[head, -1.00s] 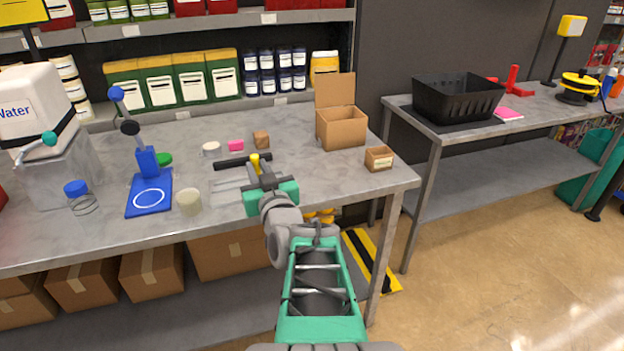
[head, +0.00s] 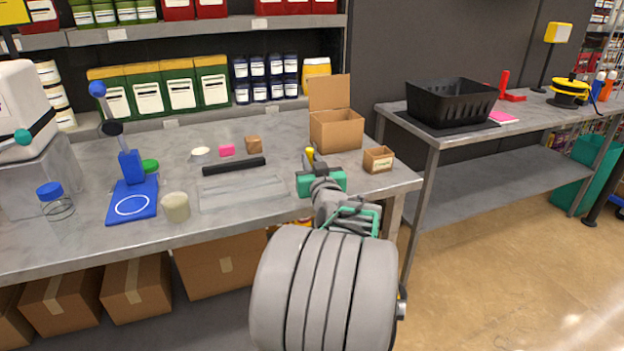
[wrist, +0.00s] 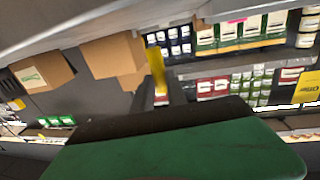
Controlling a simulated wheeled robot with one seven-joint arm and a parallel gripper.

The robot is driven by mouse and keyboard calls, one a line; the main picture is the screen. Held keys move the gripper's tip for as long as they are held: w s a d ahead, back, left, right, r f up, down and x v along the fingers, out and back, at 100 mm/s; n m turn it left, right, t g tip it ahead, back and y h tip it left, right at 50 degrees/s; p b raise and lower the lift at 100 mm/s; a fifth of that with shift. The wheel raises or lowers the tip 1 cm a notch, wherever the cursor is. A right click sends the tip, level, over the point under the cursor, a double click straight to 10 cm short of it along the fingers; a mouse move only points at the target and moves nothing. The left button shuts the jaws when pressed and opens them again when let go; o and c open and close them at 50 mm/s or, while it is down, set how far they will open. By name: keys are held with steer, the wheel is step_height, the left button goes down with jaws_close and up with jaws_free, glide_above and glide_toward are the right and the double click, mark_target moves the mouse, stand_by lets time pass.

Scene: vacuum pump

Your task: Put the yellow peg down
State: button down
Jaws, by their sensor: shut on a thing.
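The yellow peg (head: 310,156) is held upright at the tip of my gripper (head: 315,165) in the head view. My gripper is shut on it, above the right part of the grey workbench (head: 245,215), between the open cardboard box and the small labelled box. The peg also shows in the wrist view (wrist: 156,68), at the end of the fingers, with shelves and boxes behind it. The peg's lower end and its gap to the bench are hard to judge.
An open cardboard box (head: 337,131) stands just behind my gripper, and a small labelled box (head: 378,159) to its right. A clear tray (head: 242,194) and a black bar (head: 234,166) lie left. A blue stand (head: 132,200) is farther left. A black basket (head: 452,102) sits on the other table.

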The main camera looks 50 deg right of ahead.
steer(key=shift+f+b, duration=0.8)
steer(key=shift+f, duration=1)
steer(key=c, duration=1.3)
jaws_free()
steer(key=shift+r, duration=0.2)
steer(key=v, duration=1.2)
